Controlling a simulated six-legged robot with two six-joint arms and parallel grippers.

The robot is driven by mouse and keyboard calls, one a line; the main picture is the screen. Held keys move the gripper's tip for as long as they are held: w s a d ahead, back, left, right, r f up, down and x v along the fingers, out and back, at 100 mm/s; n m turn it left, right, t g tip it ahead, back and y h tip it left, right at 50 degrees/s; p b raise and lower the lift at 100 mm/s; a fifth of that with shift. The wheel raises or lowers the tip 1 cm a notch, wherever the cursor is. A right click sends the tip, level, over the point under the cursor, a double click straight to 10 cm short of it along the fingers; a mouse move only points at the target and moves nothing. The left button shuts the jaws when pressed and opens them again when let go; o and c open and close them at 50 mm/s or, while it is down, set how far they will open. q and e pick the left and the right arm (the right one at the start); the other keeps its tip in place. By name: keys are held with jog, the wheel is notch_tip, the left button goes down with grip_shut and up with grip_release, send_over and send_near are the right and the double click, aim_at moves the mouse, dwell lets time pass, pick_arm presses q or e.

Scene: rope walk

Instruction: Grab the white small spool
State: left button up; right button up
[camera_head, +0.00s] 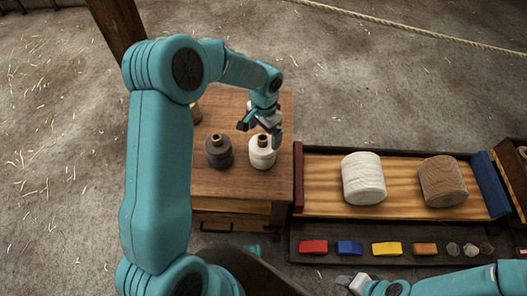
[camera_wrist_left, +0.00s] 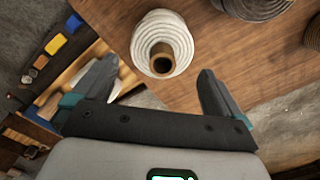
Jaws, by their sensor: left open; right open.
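The small white spool (camera_head: 262,154) stands upright on the wooden cabinet top, near its right edge. In the left wrist view the white spool (camera_wrist_left: 162,45) shows from above, with a brown core, just beyond and between the fingertips. My left gripper (camera_head: 260,131) is open above and behind the spool; no contact shows. Its two spread fingers show in the left wrist view (camera_wrist_left: 155,80), with nothing held. My right gripper (camera_head: 350,284) is low at the bottom of the head view, in front of the tray and far from the spool.
A dark spool (camera_head: 219,153) stands left of the white one on the cabinet (camera_head: 240,188). A large white roll (camera_head: 363,178) and a brown roll (camera_head: 442,181) lie on the tray at right. Several coloured blocks, including a red one (camera_head: 313,247), line its front.

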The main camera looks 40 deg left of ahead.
aim_at(263, 138)
pick_arm(q)
jog(key=shift+s+f, duration=0.15)
jog(key=shift+f, duration=0.3)
notch_tip(263, 138, down, 5)
jog(key=shift+a+r+b, duration=0.1)
jog(key=shift+a+b, duration=0.05)
jog(key=shift+b, duration=0.35)
jog(key=shift+r, duration=0.1)
jog(key=c, duration=1.4)
jog(key=shift+o, duration=0.2)
